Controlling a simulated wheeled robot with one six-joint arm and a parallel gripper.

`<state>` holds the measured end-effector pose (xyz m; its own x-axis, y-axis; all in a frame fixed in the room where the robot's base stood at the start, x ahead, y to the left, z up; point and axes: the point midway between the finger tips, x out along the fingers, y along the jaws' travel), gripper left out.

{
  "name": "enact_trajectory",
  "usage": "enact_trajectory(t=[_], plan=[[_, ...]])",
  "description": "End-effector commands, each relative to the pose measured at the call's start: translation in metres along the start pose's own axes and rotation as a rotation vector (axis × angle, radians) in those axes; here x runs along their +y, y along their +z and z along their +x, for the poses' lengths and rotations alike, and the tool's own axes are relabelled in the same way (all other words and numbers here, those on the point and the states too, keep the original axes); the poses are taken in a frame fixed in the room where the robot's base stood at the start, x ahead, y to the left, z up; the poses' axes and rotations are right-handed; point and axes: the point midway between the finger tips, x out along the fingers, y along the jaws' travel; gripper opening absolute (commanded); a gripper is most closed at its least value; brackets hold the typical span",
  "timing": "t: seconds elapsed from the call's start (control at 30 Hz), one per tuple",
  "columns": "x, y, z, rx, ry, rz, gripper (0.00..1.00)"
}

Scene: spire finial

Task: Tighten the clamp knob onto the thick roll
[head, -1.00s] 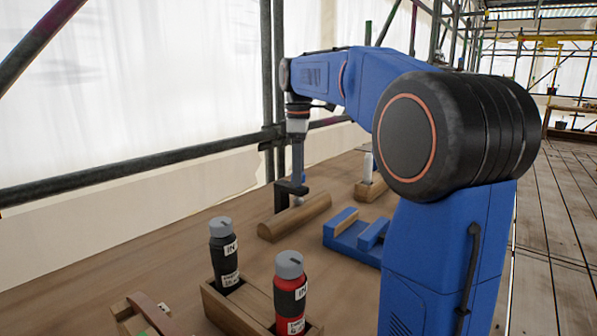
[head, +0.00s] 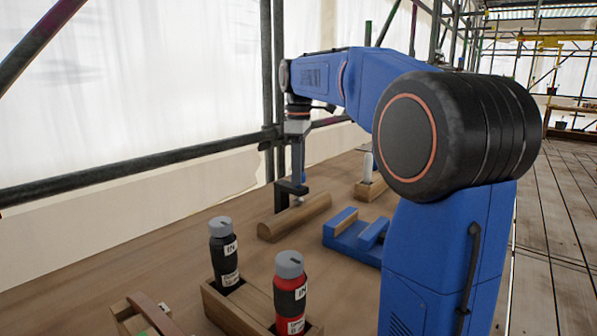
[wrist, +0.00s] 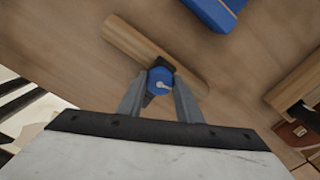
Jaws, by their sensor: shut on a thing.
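The thick roll (head: 312,212) is a brown wooden-looking cylinder lying on the worktop. It also shows in the wrist view (wrist: 136,41). A dark clamp (head: 283,190) sits around or against its left part. In the wrist view the clamp's blue knob (wrist: 153,76) with a pale pointer mark is between my two grey fingers. My gripper (wrist: 160,88) points down and is shut on this knob, above the roll. In the head view my gripper (head: 298,172) partly hides the knob. I cannot tell how firmly the clamp presses on the roll.
A blue cradle (head: 345,236) lies right of the roll, and a wooden block (head: 370,190) with a pale upright item stands behind. A black bottle (head: 223,250) and a red bottle (head: 289,290) stand in a wooden holder (head: 228,308) in front. Scaffold poles run behind the worktop.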

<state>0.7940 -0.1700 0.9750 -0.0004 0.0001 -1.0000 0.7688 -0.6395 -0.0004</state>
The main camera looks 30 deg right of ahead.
Motion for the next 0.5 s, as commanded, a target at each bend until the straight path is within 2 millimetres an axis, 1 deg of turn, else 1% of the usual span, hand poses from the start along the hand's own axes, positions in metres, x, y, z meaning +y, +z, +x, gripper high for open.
enact_trajectory(t=[0.17,0.5], plan=[[0.0001,0.0,-0.0004,0.0,0.001,0.132,0.09],[-0.0001,0.0,-0.0005,0.001,0.001,0.453,0.09]])
